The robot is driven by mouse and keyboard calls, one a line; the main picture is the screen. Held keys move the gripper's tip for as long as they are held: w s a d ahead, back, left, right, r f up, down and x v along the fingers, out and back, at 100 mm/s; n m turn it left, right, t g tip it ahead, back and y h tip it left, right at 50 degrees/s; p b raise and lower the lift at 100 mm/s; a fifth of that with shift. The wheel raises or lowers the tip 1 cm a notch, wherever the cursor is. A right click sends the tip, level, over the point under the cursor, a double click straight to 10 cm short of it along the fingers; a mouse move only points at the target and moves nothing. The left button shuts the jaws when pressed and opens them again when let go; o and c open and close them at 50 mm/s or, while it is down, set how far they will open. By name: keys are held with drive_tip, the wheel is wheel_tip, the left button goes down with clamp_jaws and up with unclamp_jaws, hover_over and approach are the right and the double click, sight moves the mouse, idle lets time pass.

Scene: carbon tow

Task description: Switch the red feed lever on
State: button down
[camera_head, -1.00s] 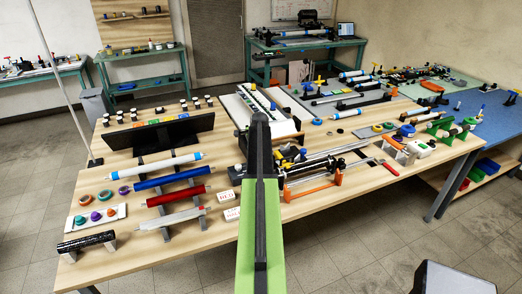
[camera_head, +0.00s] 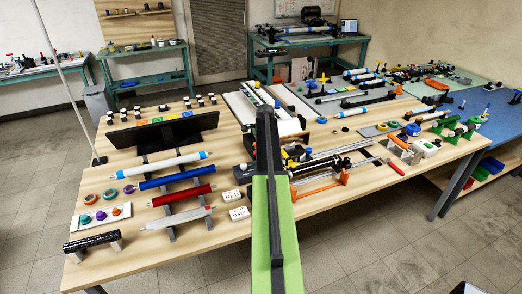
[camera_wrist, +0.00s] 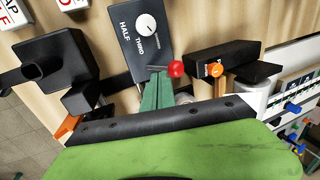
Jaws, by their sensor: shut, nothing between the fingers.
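The red ball knob of the feed lever (camera_wrist: 176,69) shows in the wrist view, on a short dark rod in front of a dark dial panel (camera_wrist: 140,40) marked HALF and THIRD. My gripper (camera_wrist: 158,74) is the pair of dark green tapering fingers, shut and empty. Its tips are just left of the red knob, by the rod; I cannot tell whether they touch. In the head view my green and black arm reaches over the table and hides the lever and gripper.
A black block with an orange knob (camera_wrist: 214,69) stands right of the lever. A black boxy fixture (camera_wrist: 45,70) is at the left. In the head view, coloured rollers (camera_head: 177,183) lie left of my arm, and a long rail assembly with an orange frame (camera_head: 320,187) lies right.

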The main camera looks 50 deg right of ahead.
drive_tip(key=s+a+p+v, duration=0.1)
drive_tip(key=s+p+v, duration=0.1)
drive_tip(key=p+v, duration=0.9)
drive_tip(key=shift+s+a+r+p, duration=0.3)
drive_tip(key=shift+r+p, duration=0.1)
drive_tip(key=shift+r, duration=0.2)
